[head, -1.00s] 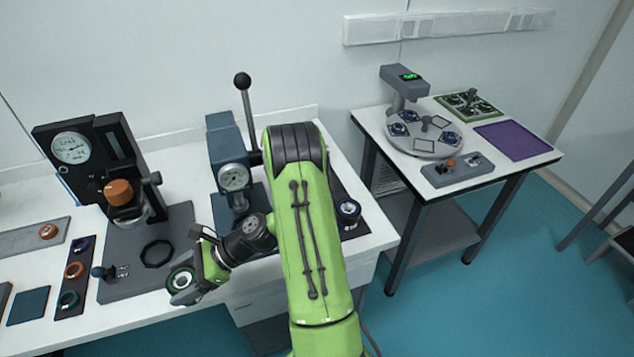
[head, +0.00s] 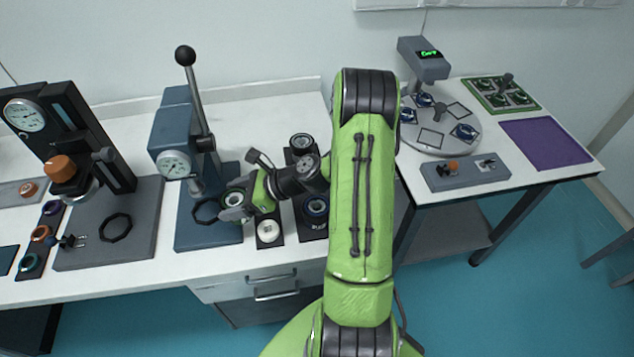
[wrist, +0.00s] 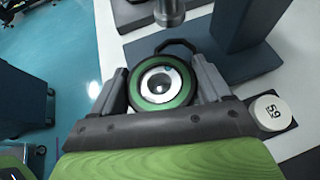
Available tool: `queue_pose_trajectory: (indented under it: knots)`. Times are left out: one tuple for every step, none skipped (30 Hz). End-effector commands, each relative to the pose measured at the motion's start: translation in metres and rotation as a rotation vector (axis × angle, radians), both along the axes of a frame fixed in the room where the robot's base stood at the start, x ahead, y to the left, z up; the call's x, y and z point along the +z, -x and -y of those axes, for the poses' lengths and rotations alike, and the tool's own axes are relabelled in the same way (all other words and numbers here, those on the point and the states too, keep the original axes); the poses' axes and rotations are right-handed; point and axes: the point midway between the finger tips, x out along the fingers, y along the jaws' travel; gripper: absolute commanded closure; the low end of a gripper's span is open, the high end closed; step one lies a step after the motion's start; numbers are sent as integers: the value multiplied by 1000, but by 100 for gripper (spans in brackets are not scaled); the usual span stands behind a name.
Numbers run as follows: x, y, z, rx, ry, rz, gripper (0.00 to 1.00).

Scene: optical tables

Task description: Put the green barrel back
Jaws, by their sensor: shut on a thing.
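My gripper (head: 236,205) is shut on the green barrel (head: 235,199), a short ring-shaped piece with a green rim and a glassy centre. In the wrist view the green barrel (wrist: 161,84) sits between both fingers, its round face towards the camera. In the head view the gripper is over the right front part of the blue press's base (head: 208,237). The barrel appears apart from the black ring (head: 206,211) on that base.
The blue press (head: 172,135) with its long lever stands just behind and left of my gripper. A white disc (head: 268,231) and dark holders (head: 315,207) lie to the right. A gauge stand (head: 70,140) is left. A second table (head: 480,195) with a turntable stands right.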

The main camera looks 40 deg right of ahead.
Motion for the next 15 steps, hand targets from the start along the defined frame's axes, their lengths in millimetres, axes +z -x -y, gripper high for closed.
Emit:
queue_pose_trajectory:
  knots:
    - [2,-2,12,-42,4,2,64]
    - [3,-2,20,-67,6,1,64]
    - [5,-3,30,-105,8,-1,64]
    - [7,-4,39,-135,10,-2,64]
    - [9,-4,48,-168,11,-3,64]
    - [12,-4,60,-212,12,-4,64]
    - [14,-3,70,-247,12,-4,64]
    - [17,-3,80,-283,13,-3,64]
    - [20,-1,94,-333,14,-4,64]
    - [23,0,105,-372,13,-4,64]
    - [26,2,115,-410,13,-1,64]
    - [30,4,129,-460,12,1,64]
    - [33,7,139,-497,11,3,64]
    - [36,9,149,-532,10,6,64]
    - [40,12,160,-575,7,8,64]
